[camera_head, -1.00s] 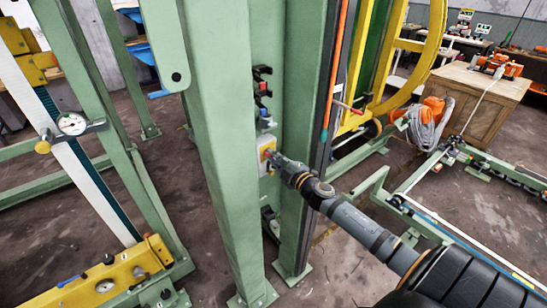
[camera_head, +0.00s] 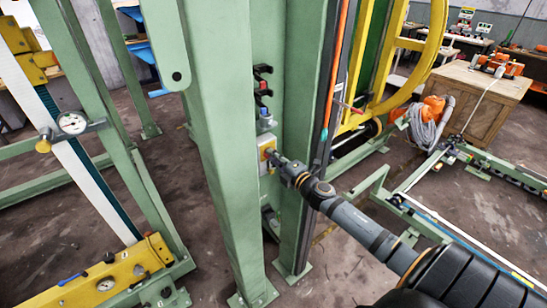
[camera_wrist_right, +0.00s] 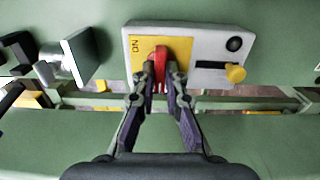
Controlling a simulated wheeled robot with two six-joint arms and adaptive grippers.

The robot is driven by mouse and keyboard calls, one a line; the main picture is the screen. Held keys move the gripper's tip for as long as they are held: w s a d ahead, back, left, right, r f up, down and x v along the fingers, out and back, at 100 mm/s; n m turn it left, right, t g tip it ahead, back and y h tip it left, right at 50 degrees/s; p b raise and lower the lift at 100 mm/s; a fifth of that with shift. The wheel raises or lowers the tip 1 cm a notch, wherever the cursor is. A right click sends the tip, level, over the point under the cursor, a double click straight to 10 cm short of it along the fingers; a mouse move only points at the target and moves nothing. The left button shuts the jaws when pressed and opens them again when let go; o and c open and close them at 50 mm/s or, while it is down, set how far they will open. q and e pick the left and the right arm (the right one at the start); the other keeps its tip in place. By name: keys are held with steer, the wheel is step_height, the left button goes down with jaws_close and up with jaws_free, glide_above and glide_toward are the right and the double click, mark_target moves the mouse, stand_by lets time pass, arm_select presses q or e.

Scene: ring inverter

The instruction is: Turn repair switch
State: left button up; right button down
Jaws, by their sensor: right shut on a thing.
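The repair switch is a grey-white box (camera_wrist_right: 215,50) with a yellow plate (camera_wrist_right: 141,62) marked "ON" and a red handle (camera_wrist_right: 160,64). In the wrist view, the handle stands roughly upright in the picture. My right gripper (camera_wrist_right: 160,80) has its fingers on both sides of the handle and is shut on it. In the head view, the switch box (camera_head: 265,147) is on the green post, and my right gripper (camera_head: 275,160) reaches it from the right, partly covering it. My left gripper is not in view.
Green steel posts (camera_head: 222,150) stand close around the switch. A black and red fitting (camera_head: 262,88) is mounted above it. A yellow knob (camera_wrist_right: 236,73) sticks out of the box beside the handle. A wooden crate (camera_head: 470,100) stands at the back right.

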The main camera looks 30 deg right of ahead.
steer(key=shift+r, duration=0.1)
steer(key=c, duration=1.4)
jaws_free()
steer(key=shift+w, duration=0.1)
